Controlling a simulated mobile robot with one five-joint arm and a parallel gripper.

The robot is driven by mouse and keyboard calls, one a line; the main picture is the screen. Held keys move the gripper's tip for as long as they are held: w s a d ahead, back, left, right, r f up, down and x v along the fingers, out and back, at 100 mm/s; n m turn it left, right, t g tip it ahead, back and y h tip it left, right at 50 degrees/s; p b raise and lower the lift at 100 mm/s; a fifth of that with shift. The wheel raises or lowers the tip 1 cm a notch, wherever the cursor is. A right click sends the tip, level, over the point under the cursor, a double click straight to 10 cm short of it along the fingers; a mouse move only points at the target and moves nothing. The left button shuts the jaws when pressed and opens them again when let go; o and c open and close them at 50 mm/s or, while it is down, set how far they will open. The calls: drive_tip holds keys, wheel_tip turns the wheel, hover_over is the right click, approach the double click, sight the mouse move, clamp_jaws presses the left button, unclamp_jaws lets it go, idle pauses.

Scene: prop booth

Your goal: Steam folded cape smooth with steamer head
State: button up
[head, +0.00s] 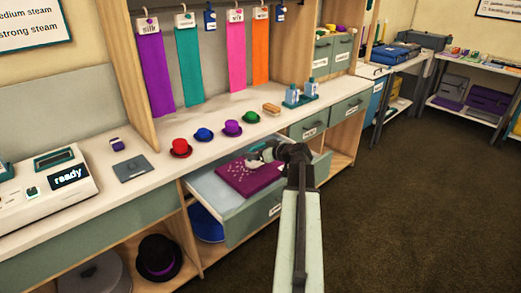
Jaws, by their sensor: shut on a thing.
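The folded cape (240,181) is purple with small pale specks and lies in an open, pale-lined drawer (207,188) below the counter. My gripper (272,152) is over the far right part of the drawer, close to the cape's back edge. It is shut on a small pale thing (258,158), which seems to be the steamer head. The gripper and my wrist hide much of it. I cannot tell whether it touches the cape.
Small red (180,147), blue, purple and green hats stand on the counter above the drawer. A brush (271,109) and bottles (292,94) stand behind. A machine reading "ready" (50,180) is at left. Open carpet (420,200) lies at right.

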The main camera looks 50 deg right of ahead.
drive_tip(key=shift+w+a, duration=0.15)
drive_tip(key=shift+a, duration=2.15)
drive_tip(key=shift+w+a, duration=0.15)
drive_tip(key=shift+a, duration=2.15)
wheel_tip(320, 180, up, 15)
drive_tip(key=p, duration=1.5)
